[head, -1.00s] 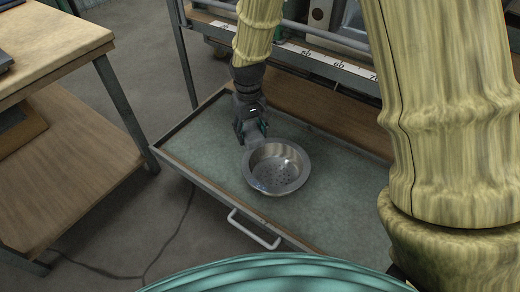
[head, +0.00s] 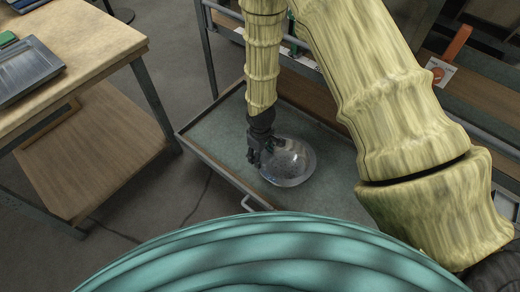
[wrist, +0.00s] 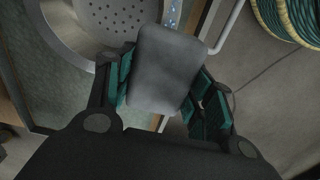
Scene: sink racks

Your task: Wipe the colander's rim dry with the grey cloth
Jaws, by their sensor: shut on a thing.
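The metal colander (head: 290,165) stands upright on the green-lined tray. Its perforated bottom and wide rim also show at the top left of the wrist view (wrist: 64,42). My gripper (head: 257,158) is at the colander's left side in the head view. In the wrist view my gripper (wrist: 164,88) is shut on the grey cloth (wrist: 166,68), a folded pad between the green finger pads. The cloth overlaps the rim in that view; whether it touches is hidden. The cloth is not distinct in the head view.
Free lining lies behind the colander; shelving rises further back.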

